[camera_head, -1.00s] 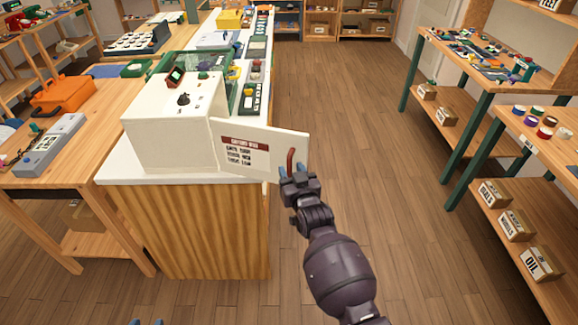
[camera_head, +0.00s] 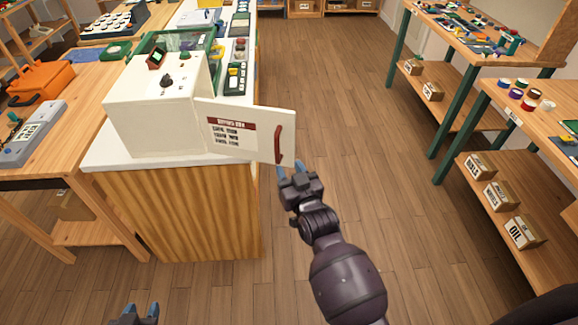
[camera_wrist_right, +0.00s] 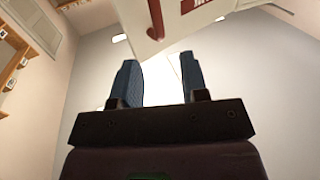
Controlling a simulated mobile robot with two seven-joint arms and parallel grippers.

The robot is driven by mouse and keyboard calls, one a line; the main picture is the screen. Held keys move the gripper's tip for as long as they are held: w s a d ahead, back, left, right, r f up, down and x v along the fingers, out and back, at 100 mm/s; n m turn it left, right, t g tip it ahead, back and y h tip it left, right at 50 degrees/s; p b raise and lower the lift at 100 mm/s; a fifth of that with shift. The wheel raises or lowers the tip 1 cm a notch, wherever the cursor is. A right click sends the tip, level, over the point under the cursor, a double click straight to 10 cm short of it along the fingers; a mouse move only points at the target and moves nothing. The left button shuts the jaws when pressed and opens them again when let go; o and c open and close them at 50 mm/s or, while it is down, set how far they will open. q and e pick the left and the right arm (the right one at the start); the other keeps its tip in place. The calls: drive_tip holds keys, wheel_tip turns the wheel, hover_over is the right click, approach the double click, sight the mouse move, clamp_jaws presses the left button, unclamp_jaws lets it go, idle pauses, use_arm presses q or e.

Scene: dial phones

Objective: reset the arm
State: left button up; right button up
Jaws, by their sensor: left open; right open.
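My right gripper (camera_head: 296,172) is open and empty, just below the red handle (camera_head: 279,145) of a white door that stands swung out from a white box. In the right wrist view its two blue fingers (camera_wrist_right: 160,85) are apart, with the door's corner and red handle (camera_wrist_right: 155,18) beyond them. No contact with the handle shows. My left gripper (camera_head: 140,311) shows only its fingertips at the bottom edge, low beside the counter; it is open and nothing shows between them.
The white box (camera_head: 150,122) with knobs on top sits at the near end of a white-topped counter (camera_head: 110,162). Its open door (camera_head: 240,128) sticks out over the floor. Tables with shelves (camera_head: 530,118) stand at the right. The wooden floor (camera_head: 350,100) between is clear.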

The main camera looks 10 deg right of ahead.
drive_tip(key=shift+f, duration=0.1)
drive_tip(key=s+d+f+g+h, duration=0.1)
drive_tip(key=s+d+f+g, duration=0.1)
drive_tip(key=s+d+f, duration=0.2)
drive_tip(key=s+d+f+g+h, duration=0.1)
drive_tip(key=s+d+f, duration=0.3)
drive_tip(key=s+d, duration=0.4)
drive_tip(key=s+d+f+m+g+h, duration=0.1)
drive_tip(key=s+d, duration=0.5)
drive_tip(key=s, duration=0.6)
wheel_tip(320, 180, down, 3)
drive_tip(key=shift+s+d+r+g+h, duration=0.1)
drive_tip(key=shift+s+d+g+h, duration=0.2)
drive_tip(key=shift+g, duration=0.6)
